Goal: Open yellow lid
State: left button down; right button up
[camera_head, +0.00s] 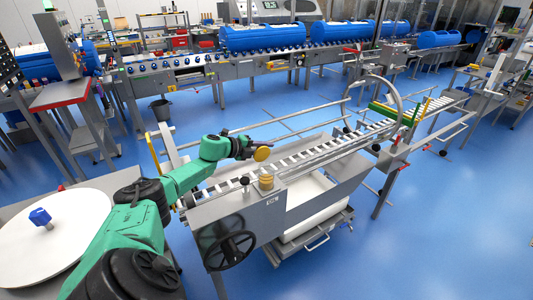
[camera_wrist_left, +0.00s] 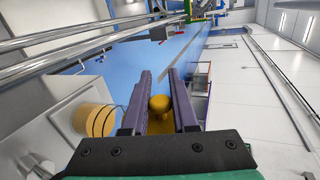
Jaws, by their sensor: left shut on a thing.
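My left gripper (camera_head: 249,150) reaches in from the left on its green arm. It is shut on the yellow lid (camera_head: 262,154), a round cap at its fingertips. In the left wrist view the yellow lid (camera_wrist_left: 160,104) sits between the two dark fingers (camera_wrist_left: 160,82). A yellow ringed neck (camera_head: 266,182) stands on the grey metal box below and slightly right of the gripper. The neck also shows in the left wrist view (camera_wrist_left: 95,120), left of the fingers. The lid is apart from the neck, above it. My right gripper is not in view.
A roller conveyor (camera_head: 330,150) with metal rails runs back right from the grey box (camera_head: 235,212). A black handwheel (camera_head: 228,250) is on the box's front. A white round table (camera_head: 62,228) with a blue knob is at left. Blue floor is open at right.

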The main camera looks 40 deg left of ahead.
pick_arm(q)
jog(key=shift+w+a+f+n+h+b, duration=0.1)
jog(key=shift+a+f+n+h+b, duration=0.1)
jog(key=shift+n+h+b, duration=0.3)
jog(key=c, duration=0.7)
grip_release()
jog(key=shift+c, duration=0.2)
jog(key=p+v, duration=0.8)
jog(key=v, duration=0.6)
jog(key=shift+s+r, duration=0.2)
jog(key=shift+r, duration=0.15)
